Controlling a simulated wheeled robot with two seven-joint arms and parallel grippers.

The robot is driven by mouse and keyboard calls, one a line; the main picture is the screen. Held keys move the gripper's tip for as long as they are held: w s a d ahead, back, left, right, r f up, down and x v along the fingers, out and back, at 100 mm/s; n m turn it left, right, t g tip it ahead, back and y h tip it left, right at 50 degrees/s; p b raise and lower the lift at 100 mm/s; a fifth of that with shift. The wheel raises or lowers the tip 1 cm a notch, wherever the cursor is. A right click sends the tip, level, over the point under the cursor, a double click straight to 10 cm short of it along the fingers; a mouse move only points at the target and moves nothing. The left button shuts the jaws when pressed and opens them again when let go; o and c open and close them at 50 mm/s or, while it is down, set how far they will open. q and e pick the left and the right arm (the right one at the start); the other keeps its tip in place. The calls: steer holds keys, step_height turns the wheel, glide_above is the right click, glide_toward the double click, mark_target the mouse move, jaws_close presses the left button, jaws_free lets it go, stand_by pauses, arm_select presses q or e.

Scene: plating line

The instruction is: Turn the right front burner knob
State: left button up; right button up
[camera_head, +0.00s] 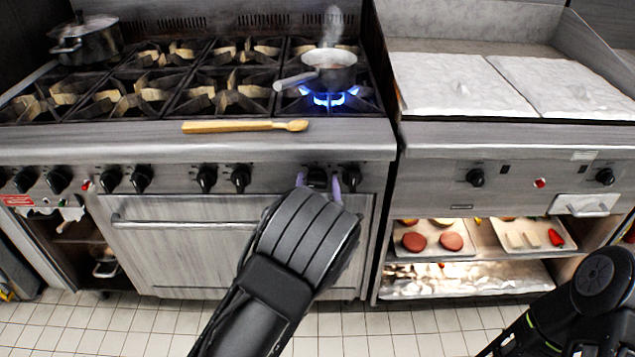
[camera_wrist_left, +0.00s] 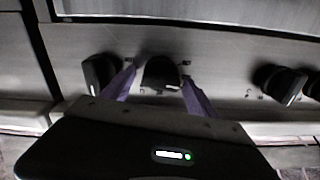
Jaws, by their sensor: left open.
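A row of black knobs runs along the front panel of the range. My left gripper (camera_head: 318,181) is open at the panel, with its two purple fingers on either side of one black knob (camera_head: 317,178), the second from the right end. In the left wrist view this knob (camera_wrist_left: 160,73) sits between the fingertips, with a small gap visible on each side. The rightmost range knob (camera_head: 351,177) is just outside the right finger. The right front burner (camera_head: 328,98) burns with a blue flame under a steaming saucepan (camera_head: 330,72). My right gripper is out of view.
A wooden spoon (camera_head: 245,127) lies along the range's front edge. A lidded pot (camera_head: 87,40) stands at the back left. A griddle unit (camera_head: 520,140) with its own knobs adjoins on the right, above shelves with food trays (camera_head: 433,252). The oven door handle (camera_head: 185,225) sticks out below the knobs.

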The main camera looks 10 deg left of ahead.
arm_select(q)
steer(key=shift+w, duration=0.1)
steer(key=shift+c, duration=0.6)
steer(key=c, duration=1.2)
